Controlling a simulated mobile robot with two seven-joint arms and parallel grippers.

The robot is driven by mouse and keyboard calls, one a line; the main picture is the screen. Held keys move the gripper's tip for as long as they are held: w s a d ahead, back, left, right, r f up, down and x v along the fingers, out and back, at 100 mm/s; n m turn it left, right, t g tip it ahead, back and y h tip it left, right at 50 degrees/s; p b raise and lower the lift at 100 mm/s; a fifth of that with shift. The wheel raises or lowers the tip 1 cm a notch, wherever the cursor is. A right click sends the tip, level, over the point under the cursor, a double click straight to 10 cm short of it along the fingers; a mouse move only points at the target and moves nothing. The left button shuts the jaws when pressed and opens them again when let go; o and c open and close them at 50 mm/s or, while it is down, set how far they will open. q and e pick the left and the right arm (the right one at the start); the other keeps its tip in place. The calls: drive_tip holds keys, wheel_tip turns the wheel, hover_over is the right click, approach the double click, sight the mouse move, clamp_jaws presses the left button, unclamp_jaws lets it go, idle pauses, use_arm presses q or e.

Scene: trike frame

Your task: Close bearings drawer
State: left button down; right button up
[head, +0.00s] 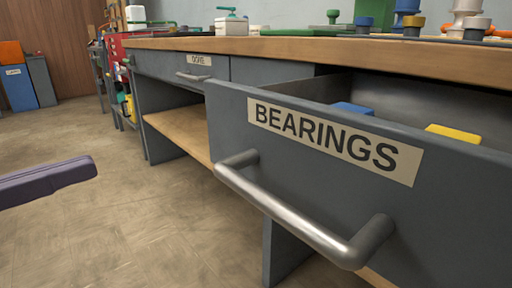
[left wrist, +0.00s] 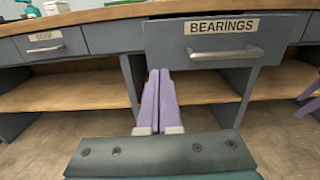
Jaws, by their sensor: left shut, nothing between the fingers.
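The bearings drawer (head: 330,190) is pulled out of the workbench, and its open top shows in the head view. Its grey front carries a "BEARINGS" label (head: 335,139) and a metal bar handle (head: 290,215). In the left wrist view the drawer front (left wrist: 165,42) and handle (left wrist: 225,54) are ahead, up and to the right. My left gripper (left wrist: 160,74) is shut and empty, below the drawer front and left of the handle. In the head view my left gripper (head: 92,167) is left of the drawer, apart from it. A purple piece, probably my right gripper (left wrist: 308,105), shows at the right edge.
A blue item (head: 352,109) and a yellow item (head: 453,133) lie in the drawer. Another drawer (head: 170,66) to the left is closed. The wooden benchtop (head: 300,48) holds several parts, and a lower shelf (head: 180,136) runs underneath. The floor (head: 110,230) in front is clear.

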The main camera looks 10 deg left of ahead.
use_arm(q)
approach(223, 130)
drive_tip(key=x, duration=0.5)
drive_tip(key=shift+w+d+r+p, duration=0.1)
drive_tip(key=shift+w+r+p, duration=0.1)
drive_tip(key=shift+p, duration=0.2)
drive_tip(key=shift+w+d+f, duration=0.15)
drive_tip(key=shift+w+d, duration=0.3)
drive_tip(key=shift+w, duration=0.15)
use_arm(e)
drive_tip(key=shift+d+r, duration=0.1)
drive_tip(key=shift+r, duration=0.3)
